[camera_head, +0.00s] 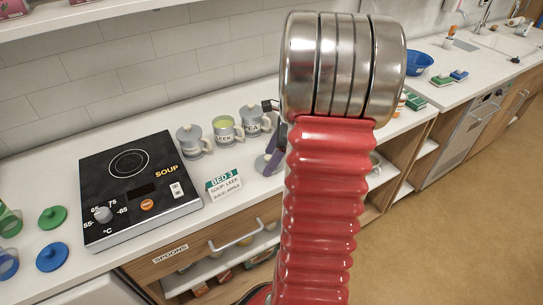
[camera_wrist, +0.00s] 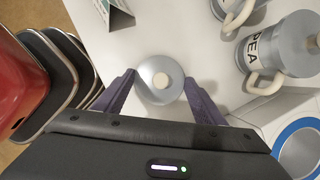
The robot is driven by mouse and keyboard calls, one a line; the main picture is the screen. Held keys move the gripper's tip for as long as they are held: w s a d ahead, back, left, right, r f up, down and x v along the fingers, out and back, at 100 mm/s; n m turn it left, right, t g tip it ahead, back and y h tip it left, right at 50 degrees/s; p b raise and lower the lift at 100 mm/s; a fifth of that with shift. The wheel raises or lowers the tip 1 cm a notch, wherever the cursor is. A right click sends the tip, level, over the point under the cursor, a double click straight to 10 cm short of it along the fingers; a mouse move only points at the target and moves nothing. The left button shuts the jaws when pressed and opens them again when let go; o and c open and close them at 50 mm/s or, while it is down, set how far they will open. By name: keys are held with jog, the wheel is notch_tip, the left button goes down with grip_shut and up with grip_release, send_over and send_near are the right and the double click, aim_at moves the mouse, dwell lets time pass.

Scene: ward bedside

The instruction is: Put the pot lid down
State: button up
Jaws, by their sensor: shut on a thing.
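In the wrist view, the pot lid (camera_wrist: 151,93), a grey disc with a cream knob, sits between the two purple fingers of my gripper (camera_wrist: 160,88). My gripper is shut on it, over white counter. I cannot tell whether the lid touches the counter. In the head view, my gripper (camera_head: 274,150) is low beside the pots, partly hidden by my arm. The open leek pot (camera_head: 226,138) shows green contents. The lidded pea pot (camera_head: 250,126) stands to its right, and another lidded grey pot (camera_head: 190,144) to its left; the pea pot also shows in the wrist view (camera_wrist: 280,42).
A black hob (camera_head: 128,178) marked SOUP lies left on the counter. A bed card (camera_head: 224,186) stands in front of the pots. Green (camera_head: 52,217) and blue (camera_head: 52,257) lids lie at far left. A blue-rimmed round thing (camera_wrist: 290,135) is at the wrist view's right.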

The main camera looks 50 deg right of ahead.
jog(key=o, duration=1)
jog(key=shift+r, duration=0.1)
jog(key=v, duration=1.2)
dwell(0.4)
